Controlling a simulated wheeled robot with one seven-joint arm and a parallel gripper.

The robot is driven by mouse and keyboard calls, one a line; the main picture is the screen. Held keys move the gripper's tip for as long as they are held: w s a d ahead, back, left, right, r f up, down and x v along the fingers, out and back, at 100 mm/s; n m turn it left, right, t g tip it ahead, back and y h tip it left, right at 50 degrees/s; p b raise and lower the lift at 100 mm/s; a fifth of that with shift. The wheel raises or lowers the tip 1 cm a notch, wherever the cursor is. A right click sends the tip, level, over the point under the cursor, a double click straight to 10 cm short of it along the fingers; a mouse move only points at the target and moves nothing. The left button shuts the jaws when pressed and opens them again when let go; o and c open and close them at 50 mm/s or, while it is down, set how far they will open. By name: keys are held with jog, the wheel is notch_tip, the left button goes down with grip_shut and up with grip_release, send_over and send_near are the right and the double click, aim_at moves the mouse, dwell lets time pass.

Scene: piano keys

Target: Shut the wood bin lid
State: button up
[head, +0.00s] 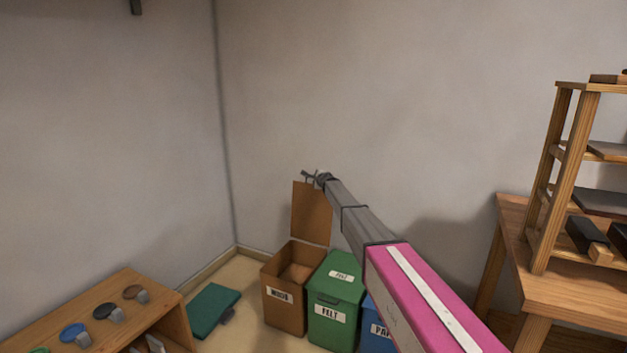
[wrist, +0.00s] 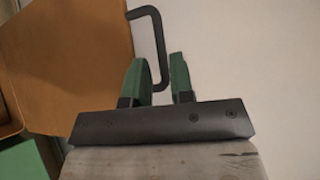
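The wood bin (head: 283,312) is a brown box with a white WOOD label, standing on the floor near the room corner. Its brown lid (head: 311,213) stands upright at the bin's back, so the bin is open. The lid also fills the upper left of the wrist view (wrist: 75,60). A dark bar handle (wrist: 157,38) sticks out from the lid's edge. My gripper (head: 312,177) is at the top of the lid. In the wrist view its two green fingers (wrist: 158,70) are apart, with the handle's lower part showing between them. I cannot tell whether they touch it.
The green FELT bin (head: 333,310), lid shut, stands right beside the wood bin. A blue bin (head: 376,328) is partly hidden by my arm. A green flat object (head: 213,308) lies left on the floor. A low wooden shelf (head: 105,310) and a wooden table (head: 570,290) flank the area.

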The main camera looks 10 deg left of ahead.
jog(key=x, duration=0.5)
